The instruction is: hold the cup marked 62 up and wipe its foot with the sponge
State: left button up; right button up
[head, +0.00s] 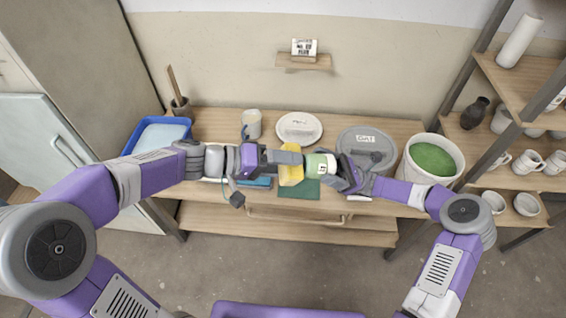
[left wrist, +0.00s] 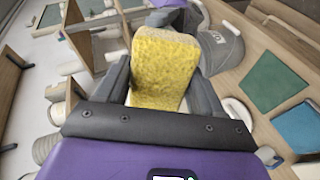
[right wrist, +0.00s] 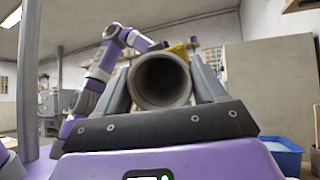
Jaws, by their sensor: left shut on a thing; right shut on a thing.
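The cup (head: 321,164), pale green with a dark mark, lies on its side in my right gripper (head: 336,166), held above the table. In the right wrist view its open mouth (right wrist: 160,81) faces the camera between the fingers of my right gripper (right wrist: 162,88). The yellow sponge (head: 291,172) is clamped in my left gripper (head: 283,166); it fills the left wrist view (left wrist: 162,70) between the fingers. In the head view the sponge is right against or very close to the cup's left end, its foot; contact cannot be told. The number on the cup is too small to read.
On the table stand a blue tub (head: 131,139), a beige jug (head: 252,122), a white round lid (head: 299,118), a grey lidded bucket (head: 368,140) and a bucket of green glaze (head: 434,157). A green mat (head: 300,190) lies below the grippers. Shelves with cups are at right.

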pick_arm(q)
jog(key=shift+w+d+f, duration=0.15)
jog(key=shift+d+f, duration=0.05)
jog(key=shift+d, duration=0.3)
dwell(1.4)
jog(key=shift+w+d+r, duration=0.1)
jog(key=shift+d+r, duration=0.15)
jog(key=shift+r, duration=0.75)
jog(key=shift+a+f, duration=0.2)
jog(key=shift+f, duration=0.45)
jog(key=shift+a+f, duration=0.25)
jog(key=shift+f, duration=0.35)
jog(key=shift+a+f, duration=0.2)
jog(key=shift+f, duration=0.45)
jog(key=shift+d+r, duration=0.2)
jog(key=shift+r, duration=0.45)
jog(key=shift+d+r, duration=0.25)
jog(key=shift+r, duration=0.35)
jog(key=shift+d+r, duration=0.2)
jog(key=shift+r, duration=0.45)
jog(key=shift+a+f, duration=0.2)
jog(key=shift+f, duration=0.45)
jog(key=shift+a+f, duration=0.25)
jog(key=shift+f, duration=0.4)
jog(key=shift+a+f, duration=0.2)
jog(key=shift+f, duration=0.45)
jog(key=shift+s, duration=0.2)
